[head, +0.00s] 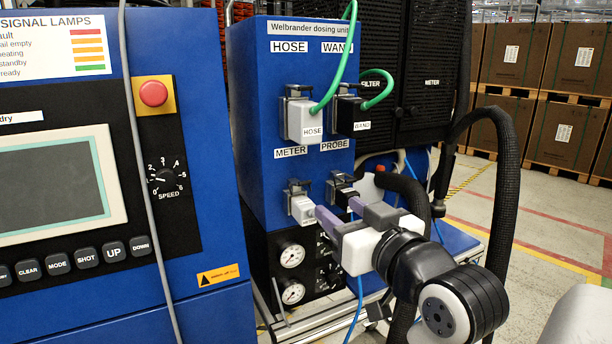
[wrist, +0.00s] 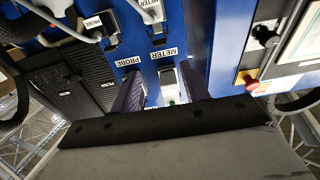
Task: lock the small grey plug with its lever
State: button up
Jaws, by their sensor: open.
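The small grey plug (head: 302,209) sits at the socket under the METER label on the blue dosing unit. Its metal lever (head: 297,186) shows at the top of that socket; its exact position is too small to tell. My gripper (head: 340,213) is open in front of the lower sockets, with its left finger close to the grey plug. Contact cannot be told. A small black plug (head: 346,197) is at the PROBE socket, partly behind my fingers.
The larger grey HOSE plug (head: 304,122) and black WAND plug (head: 350,115) with green hoses are above. Gauges (head: 292,256) are below. A control cabinet (head: 215,200) stands at left, and a thick black hose (head: 508,180) hangs at right.

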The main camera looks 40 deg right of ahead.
aim_at(306, 183)
jog(key=p+x, duration=0.3)
jog(key=x, duration=1)
jog(key=shift+w, duration=0.3)
jog(key=shift+c, duration=0.4)
jog(key=c, duration=0.8)
jog(key=f+t+b, duration=0.1)
jog(key=b, duration=0.3)
jog(key=shift+a+f+t, duration=0.1)
jog(key=shift+t, duration=0.2)
jog(key=b, duration=0.2)
jog(key=t+b, duration=0.1)
jog(key=shift+s+f+t+b, duration=0.15)
jog(key=shift+f+t+b, duration=0.1)
jog(key=shift+t+b, duration=0.1)
jog(key=shift+t+h+b, duration=0.3)
jog(key=shift+t+b, duration=0.05)
jog(key=shift+b, duration=0.35)
jog(key=shift+r, duration=0.2)
